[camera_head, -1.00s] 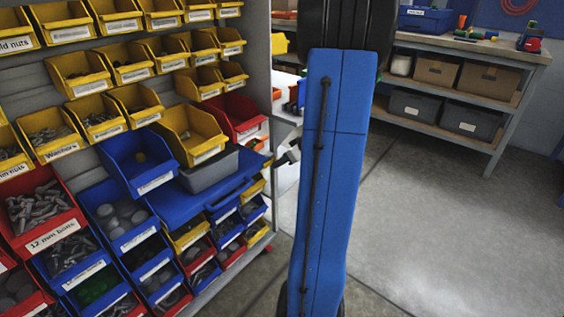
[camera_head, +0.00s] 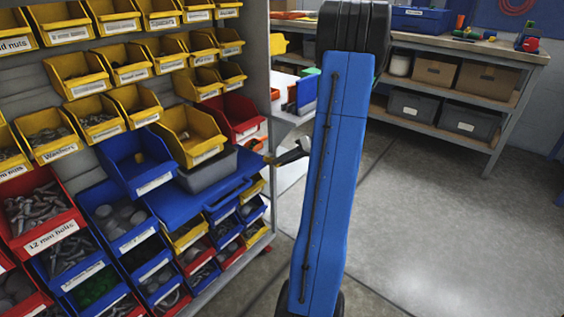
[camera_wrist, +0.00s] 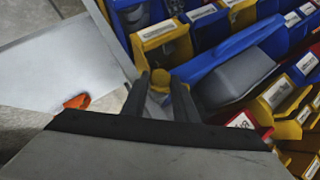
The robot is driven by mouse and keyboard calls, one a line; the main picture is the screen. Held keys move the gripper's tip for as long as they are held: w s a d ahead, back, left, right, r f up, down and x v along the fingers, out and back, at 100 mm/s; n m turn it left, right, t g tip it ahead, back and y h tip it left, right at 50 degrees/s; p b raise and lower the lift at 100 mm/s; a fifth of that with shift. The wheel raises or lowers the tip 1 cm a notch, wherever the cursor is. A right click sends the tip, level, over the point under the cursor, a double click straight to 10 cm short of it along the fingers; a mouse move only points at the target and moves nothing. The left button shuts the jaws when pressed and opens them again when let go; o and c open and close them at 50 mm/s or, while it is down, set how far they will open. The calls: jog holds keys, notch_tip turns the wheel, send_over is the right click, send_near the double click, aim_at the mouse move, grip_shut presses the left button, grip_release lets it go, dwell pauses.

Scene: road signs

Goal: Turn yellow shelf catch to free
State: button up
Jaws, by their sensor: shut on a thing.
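The yellow shelf catch (camera_head: 268,158) is a small yellow piece at the right edge of the bin rack, by the end of the blue shelf (camera_head: 178,207). In the wrist view a yellow part of the catch (camera_wrist: 178,88) shows at the fingertips, largely hidden by the dark fingers. My gripper (camera_wrist: 161,88) is shut on it. In the head view my gripper (camera_head: 277,158) reaches the catch from the right, and my blue arm hides its rear. The exact turn of the catch is hard to tell.
A grey tub (camera_head: 208,170) sits on the blue shelf, with yellow, blue and red bins (camera_head: 238,117) close around it. The floor (camera_head: 430,220) at right is clear.

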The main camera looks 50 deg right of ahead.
jog(key=shift+d+f+m+t+y, duration=0.2)
jog(key=shift+m+t+y, duration=0.25)
jog(key=shift+m+y, duration=0.6)
jog(key=shift+d+f+m+t+y, duration=0.1)
jog(key=shift+f+m+t+y, duration=0.25)
jog(key=shift+m+y, duration=0.65)
jog(key=shift+d+f+m+t+y, duration=0.1)
jog(key=shift+m+t+y, duration=0.55)
jog(key=shift+y, duration=0.6)
jog(key=o, duration=1)
jog(key=v, duration=1.7)
jog(key=shift+d+f, duration=0.2)
jog(key=shift+d, duration=0.05)
